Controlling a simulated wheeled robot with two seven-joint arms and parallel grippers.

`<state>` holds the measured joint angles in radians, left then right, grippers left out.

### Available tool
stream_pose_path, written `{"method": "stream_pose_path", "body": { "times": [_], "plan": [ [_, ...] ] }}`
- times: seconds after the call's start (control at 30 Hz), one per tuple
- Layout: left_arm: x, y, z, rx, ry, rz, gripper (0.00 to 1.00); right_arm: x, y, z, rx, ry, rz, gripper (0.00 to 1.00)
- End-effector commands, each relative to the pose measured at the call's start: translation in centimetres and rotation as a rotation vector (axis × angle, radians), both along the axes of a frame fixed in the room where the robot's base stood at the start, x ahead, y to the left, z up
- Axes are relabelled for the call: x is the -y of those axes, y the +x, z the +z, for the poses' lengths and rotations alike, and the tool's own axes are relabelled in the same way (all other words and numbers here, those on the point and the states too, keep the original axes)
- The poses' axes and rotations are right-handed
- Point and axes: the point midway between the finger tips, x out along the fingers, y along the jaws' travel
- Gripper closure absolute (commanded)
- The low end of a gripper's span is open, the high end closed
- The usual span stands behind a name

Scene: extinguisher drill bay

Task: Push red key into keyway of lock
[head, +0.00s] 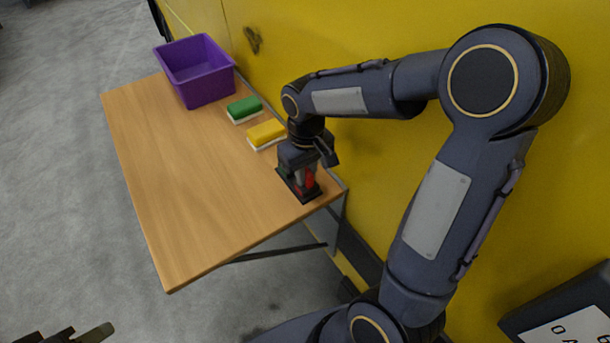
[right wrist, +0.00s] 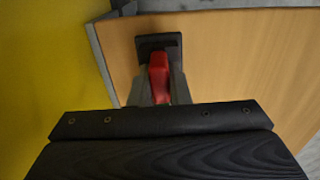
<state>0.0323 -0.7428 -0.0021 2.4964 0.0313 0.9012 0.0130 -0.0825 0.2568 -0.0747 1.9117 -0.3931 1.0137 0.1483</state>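The red key (head: 309,181) is at the near right corner of the table, under my right gripper (head: 303,178). In the right wrist view the red key (right wrist: 159,75) sits between the two grey fingers, which are close against its sides. The lock appears as a black block (right wrist: 170,40) just beyond the key; its dark base (head: 313,196) shows in the head view. The keyway is hidden, and I cannot tell how far the key is in it. My left gripper (head: 80,335) shows only partly at the bottom left edge, away from the table.
The wooden table (head: 180,180) stands against a yellow wall (head: 370,25). A purple bin (head: 205,88) is at its far end. A green sponge (head: 244,108) and a yellow sponge (head: 266,133) lie between bin and lock. The table's left and middle are clear.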

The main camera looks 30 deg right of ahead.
Motion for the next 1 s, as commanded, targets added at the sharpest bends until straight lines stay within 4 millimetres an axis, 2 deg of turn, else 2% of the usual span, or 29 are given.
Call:
{"method": "stream_pose_path", "body": {
  "times": [0.03,0.1,0.37,1.0],
  "plan": [
    [0.0,0.0,0.0,0.0,0.0,0.0,0.64,0.0,0.0,0.0,0.0,0.0,0.0,0.91],
    [0.0,0.0,0.0,0.0,0.0,0.0,0.64,0.0,0.0,0.0,0.0,0.0,0.0,1.0],
    [0.0,0.0,0.2,0.0,0.0,0.0,0.64,0.0,0.0,0.2,0.0,0.0,0.0,1.0],
    [0.0,0.0,2.4,0.0,0.0,0.0,0.64,0.0,0.0,2.8,0.001,0.0,0.0,1.0]
  ]
}}
